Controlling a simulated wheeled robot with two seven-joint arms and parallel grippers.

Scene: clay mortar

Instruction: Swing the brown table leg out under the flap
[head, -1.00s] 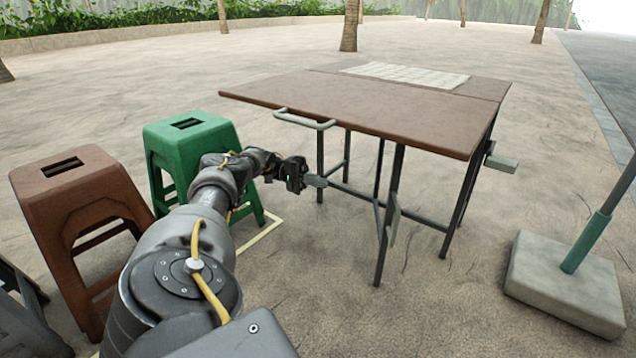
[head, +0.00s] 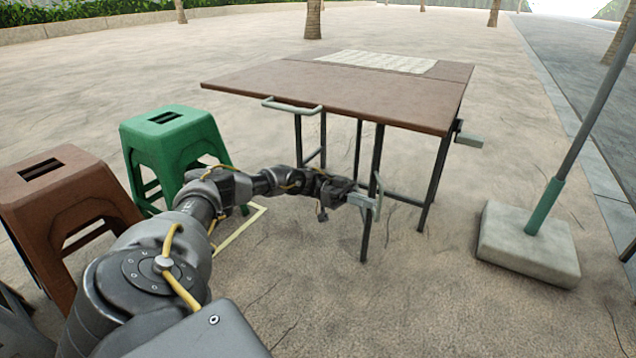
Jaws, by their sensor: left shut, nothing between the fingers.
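The brown table (head: 330,92) stands with its near flap raised level; a pale grey handle (head: 292,106) is on the flap's front edge. The dark swing leg (head: 371,160) stands upright beneath the flap, and a small pale grey handle (head: 378,192) is on it. My left gripper (head: 350,195) is shut and empty, with its tip right beside the leg's handle. I cannot tell whether it touches. My right gripper is not in view.
A green stool (head: 165,130) and a brown stool (head: 55,190) stand to the left of the table. A pale umbrella base (head: 525,250) with a pole stands at the right.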

